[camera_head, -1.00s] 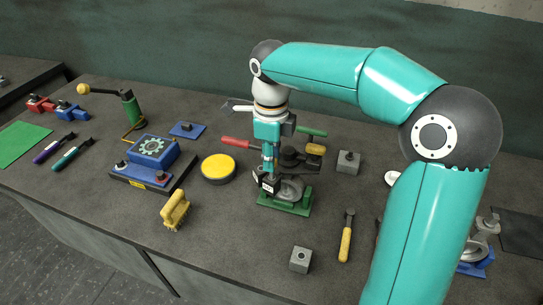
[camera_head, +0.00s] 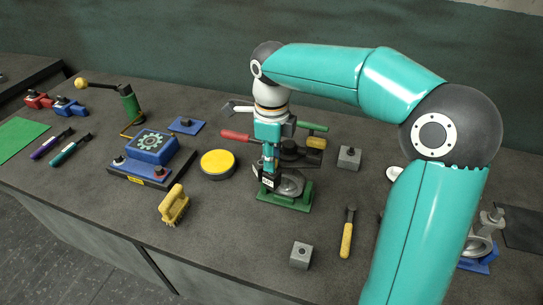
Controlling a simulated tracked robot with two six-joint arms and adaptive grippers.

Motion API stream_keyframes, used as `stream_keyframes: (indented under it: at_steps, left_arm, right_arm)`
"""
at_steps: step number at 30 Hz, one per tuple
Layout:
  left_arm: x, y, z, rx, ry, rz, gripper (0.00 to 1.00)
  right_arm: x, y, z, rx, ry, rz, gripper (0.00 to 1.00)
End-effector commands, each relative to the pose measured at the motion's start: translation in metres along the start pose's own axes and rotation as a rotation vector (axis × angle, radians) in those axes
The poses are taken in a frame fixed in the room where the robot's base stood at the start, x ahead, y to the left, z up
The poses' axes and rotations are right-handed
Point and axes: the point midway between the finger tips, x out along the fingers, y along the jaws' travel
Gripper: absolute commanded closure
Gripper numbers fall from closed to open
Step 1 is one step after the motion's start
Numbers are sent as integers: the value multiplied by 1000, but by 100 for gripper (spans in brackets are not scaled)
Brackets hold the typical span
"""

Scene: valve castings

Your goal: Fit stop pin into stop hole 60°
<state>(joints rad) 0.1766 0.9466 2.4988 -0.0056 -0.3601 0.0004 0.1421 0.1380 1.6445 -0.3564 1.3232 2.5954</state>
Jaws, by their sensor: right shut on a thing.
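My right gripper (camera_head: 268,181) points down over the left side of a grey metal valve casting (camera_head: 291,184). The casting sits on a green fixture base (camera_head: 289,202). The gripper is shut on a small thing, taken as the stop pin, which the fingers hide. I cannot tell whether the pin touches the casting. The 60° stop hole cannot be made out at this size. My left gripper is not in view.
Behind the casting are a red-handled tool (camera_head: 235,136) and a dark round part (camera_head: 290,149). A yellow-topped round tin (camera_head: 217,163), a yellow brush (camera_head: 173,205), a grey block (camera_head: 301,255) and a yellow-handled tool (camera_head: 347,238) stand around it. Another casting on a blue base (camera_head: 478,264) is at right.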

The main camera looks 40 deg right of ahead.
Motion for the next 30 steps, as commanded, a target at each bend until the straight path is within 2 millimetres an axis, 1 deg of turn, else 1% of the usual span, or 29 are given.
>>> stream_keyframes:
  at_steps: [9,10,15,25,28,30]
  left_arm:
    - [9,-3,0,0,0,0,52]
    - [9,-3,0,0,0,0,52]
    - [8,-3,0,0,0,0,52]
    - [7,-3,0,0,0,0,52]
    - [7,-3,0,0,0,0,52]
    - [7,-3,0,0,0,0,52]
  right_arm:
    - [12,0,0,0,0,0,100]
    - [12,0,0,0,0,0,76]
    - [11,0,0,0,0,0,49]
    - [10,0,0,0,0,0,49]
    - [4,0,0,0,-1,-1,49]
    - [-4,-1,1,0,-2,-2,49]
